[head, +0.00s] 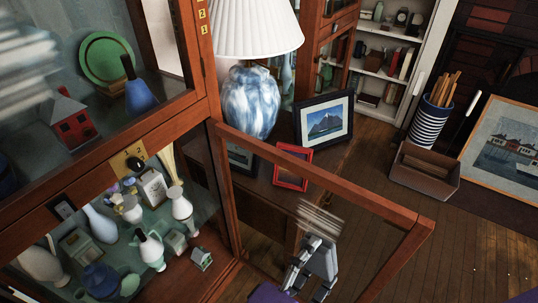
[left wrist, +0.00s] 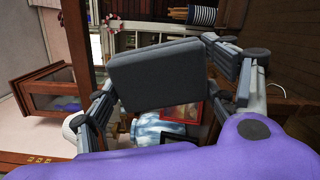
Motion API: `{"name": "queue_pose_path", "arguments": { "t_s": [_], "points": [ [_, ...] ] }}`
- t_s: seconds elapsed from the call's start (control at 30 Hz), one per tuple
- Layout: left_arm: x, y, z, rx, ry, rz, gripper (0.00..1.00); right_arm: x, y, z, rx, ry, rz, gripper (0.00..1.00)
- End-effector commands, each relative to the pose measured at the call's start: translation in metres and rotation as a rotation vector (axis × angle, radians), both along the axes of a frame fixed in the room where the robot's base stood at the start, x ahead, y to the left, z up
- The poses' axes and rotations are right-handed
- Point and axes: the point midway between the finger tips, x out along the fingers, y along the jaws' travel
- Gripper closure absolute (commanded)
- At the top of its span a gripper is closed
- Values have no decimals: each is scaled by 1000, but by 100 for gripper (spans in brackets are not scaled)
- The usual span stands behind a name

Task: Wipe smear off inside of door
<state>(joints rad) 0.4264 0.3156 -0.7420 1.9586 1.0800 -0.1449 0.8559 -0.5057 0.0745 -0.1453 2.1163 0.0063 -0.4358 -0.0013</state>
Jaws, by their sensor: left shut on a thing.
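The open lower cabinet door (head: 345,178) has a red-brown wooden frame around clear glass and swings out to the right. A pale streaky smear (head: 320,217) shows on its glass, below the top rail. My left gripper (head: 313,262) is at the lower middle, just below the smear, shut on a grey block-shaped pad (head: 323,258). I cannot tell whether the pad touches the glass. In the left wrist view the dark grey pad (left wrist: 155,75) sits between the fingers of the left gripper (left wrist: 170,80) and hides what lies behind it. My right gripper is not in view.
The lower cabinet holds several vases (head: 101,223) and small ornaments. Above are a green plate (head: 106,60) and a red house (head: 69,122). Beyond the door stand a blue-white lamp (head: 249,100), a red picture frame (head: 292,168) and a brown box (head: 425,172). Wooden floor (head: 480,235) is open at right.

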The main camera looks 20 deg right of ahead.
Motion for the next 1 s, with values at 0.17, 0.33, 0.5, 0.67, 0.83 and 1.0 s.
{"name": "queue_pose_path", "arguments": {
  "t_s": [0.17,0.33,0.5,0.67,0.83,1.0],
  "points": [
    [-1,2,1,-1,-1,-1,64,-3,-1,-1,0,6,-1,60],
    [-1,2,1,-1,-1,-1,64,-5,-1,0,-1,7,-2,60],
    [-5,9,0,0,0,0,64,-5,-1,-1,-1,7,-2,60],
    [-13,21,-1,1,1,-2,64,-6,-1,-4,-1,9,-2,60],
    [-17,28,0,0,-1,-1,64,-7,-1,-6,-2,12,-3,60],
    [-17,28,0,1,-1,-1,64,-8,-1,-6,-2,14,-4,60]
  ]
}}
